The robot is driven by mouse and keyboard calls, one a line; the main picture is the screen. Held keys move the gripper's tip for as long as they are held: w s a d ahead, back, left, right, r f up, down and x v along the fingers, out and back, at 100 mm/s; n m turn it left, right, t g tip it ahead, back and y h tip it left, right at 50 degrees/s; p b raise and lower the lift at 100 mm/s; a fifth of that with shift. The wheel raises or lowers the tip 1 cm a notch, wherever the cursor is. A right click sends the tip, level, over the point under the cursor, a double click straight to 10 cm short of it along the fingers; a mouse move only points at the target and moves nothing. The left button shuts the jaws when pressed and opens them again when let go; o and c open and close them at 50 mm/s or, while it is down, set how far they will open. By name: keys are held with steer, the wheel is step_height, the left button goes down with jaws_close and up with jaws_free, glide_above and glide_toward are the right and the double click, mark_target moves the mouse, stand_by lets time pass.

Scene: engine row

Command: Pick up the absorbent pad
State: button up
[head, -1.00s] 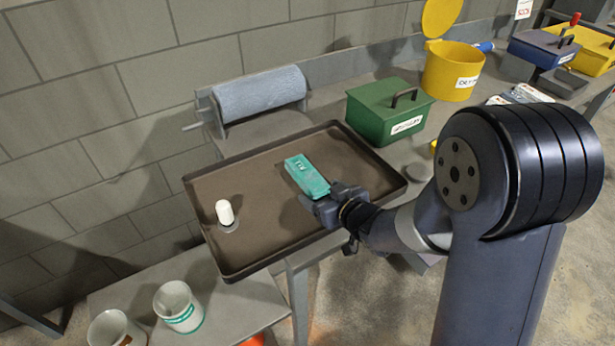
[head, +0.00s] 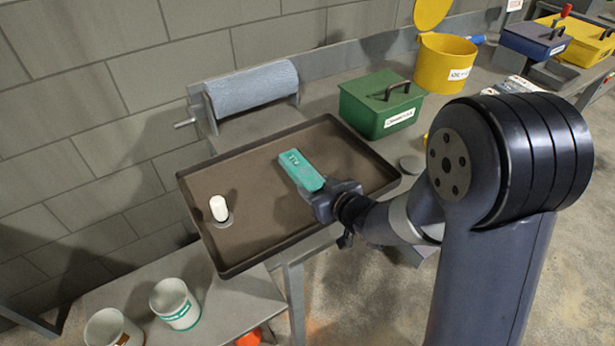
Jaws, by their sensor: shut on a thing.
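The absorbent pad, a teal oblong block with small dark marks on top (head: 299,168), is over the right half of the dark brown tray (head: 250,238). My gripper (head: 324,192) is shut on its near end and hides that end. The pad's far end points up and left in the picture. I cannot tell whether the pad touches the tray floor or is a little above it.
A white capped cylinder (head: 219,209) stands in the tray's left part. Behind are a blue-grey roll (head: 252,87), a green box (head: 381,104) and a yellow bin (head: 446,65). Two white cups (head: 175,304) stand on a lower shelf (head: 232,291).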

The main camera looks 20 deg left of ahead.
step_height(320, 180, up, 10)
steer(key=p, duration=0.3)
stand_by(0.9)
